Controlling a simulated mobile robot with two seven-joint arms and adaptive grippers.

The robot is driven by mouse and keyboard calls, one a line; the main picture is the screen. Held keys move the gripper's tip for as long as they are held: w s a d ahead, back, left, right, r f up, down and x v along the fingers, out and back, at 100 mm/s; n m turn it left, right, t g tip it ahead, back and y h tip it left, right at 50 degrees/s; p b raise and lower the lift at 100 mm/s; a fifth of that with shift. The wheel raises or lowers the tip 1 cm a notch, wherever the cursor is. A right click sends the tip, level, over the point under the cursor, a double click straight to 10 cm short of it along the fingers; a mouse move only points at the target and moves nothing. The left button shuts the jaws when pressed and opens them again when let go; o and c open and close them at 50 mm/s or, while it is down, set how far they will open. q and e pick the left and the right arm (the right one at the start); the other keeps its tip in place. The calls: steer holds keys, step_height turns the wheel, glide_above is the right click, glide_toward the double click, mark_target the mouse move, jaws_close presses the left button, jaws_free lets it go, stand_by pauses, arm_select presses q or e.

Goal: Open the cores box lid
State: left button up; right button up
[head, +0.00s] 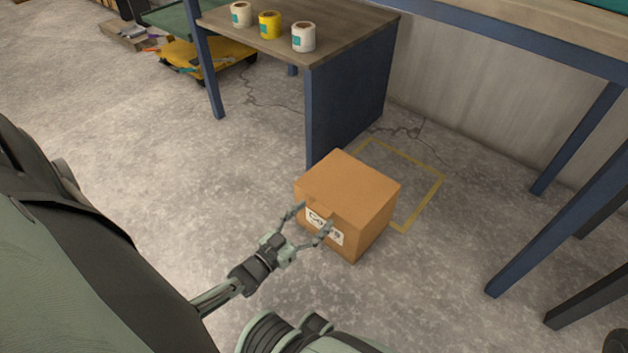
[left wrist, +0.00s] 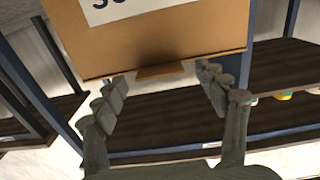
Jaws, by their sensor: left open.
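The cores box (head: 365,222) is a brown cardboard box on the concrete floor, with a white label (head: 325,228) on its front. Its lid (head: 350,184) is shut and flat on top. My left gripper (head: 311,220) is open in front of the label side, its fingers spread. In the left wrist view the box front (left wrist: 150,45) shows upside down, with a small tab (left wrist: 160,71) at the lid's edge. The open fingers (left wrist: 162,75) lie on either side of that tab; I cannot tell whether they touch the box. My right gripper is not in view.
A yellow floor outline (head: 425,207) lies partly behind the box. A wooden table with blue legs (head: 350,100) stands close behind, holding white rolls (head: 303,37) and a yellow roll (head: 270,25). Another blue-legged table (head: 555,235) stands right.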

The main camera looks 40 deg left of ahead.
arm_select(q)
steer(key=shift+w, duration=0.4)
